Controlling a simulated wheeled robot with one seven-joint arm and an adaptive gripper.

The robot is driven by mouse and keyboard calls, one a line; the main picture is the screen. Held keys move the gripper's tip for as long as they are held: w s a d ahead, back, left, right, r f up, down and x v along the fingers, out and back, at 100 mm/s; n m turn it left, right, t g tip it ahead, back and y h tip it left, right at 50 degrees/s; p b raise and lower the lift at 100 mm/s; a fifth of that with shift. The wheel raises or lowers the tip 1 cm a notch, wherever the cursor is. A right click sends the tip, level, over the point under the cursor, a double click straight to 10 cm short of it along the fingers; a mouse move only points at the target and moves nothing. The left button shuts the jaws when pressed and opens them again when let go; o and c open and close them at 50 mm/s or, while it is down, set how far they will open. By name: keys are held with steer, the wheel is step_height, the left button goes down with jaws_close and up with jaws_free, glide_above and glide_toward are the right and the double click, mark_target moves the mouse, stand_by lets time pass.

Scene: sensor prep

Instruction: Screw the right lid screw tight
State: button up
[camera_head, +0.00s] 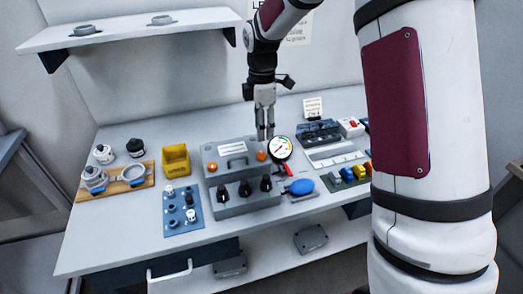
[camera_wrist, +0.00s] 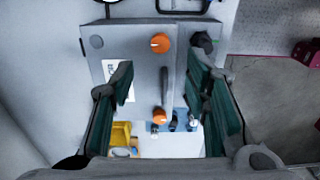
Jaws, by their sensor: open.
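The grey box (camera_head: 240,168) stands on the bench with a lid that carries two orange screws. The right lid screw (camera_head: 262,156) sits at the lid's right side; in the wrist view it is the upper orange knob (camera_wrist: 160,43) with a pale line across it. The left lid screw (camera_head: 212,167) shows in the wrist view as the lower orange knob (camera_wrist: 159,116). My gripper (camera_head: 265,136) points down above the right part of the box. In the wrist view its fingers (camera_wrist: 160,76) are wide apart, with nothing between their pads.
A round gauge (camera_head: 280,147) stands close to the right of my gripper. Black knobs (camera_head: 245,189) line the box front. A blue bulb (camera_head: 301,187) lies to the right. A yellow bin (camera_head: 176,160) and a blue pad (camera_head: 175,220) are left. A shelf (camera_head: 130,29) hangs above.

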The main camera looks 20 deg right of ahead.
mark_target(262, 154)
step_height(262, 154, down, 10)
steer(key=shift+r, duration=0.25)
jaws_close()
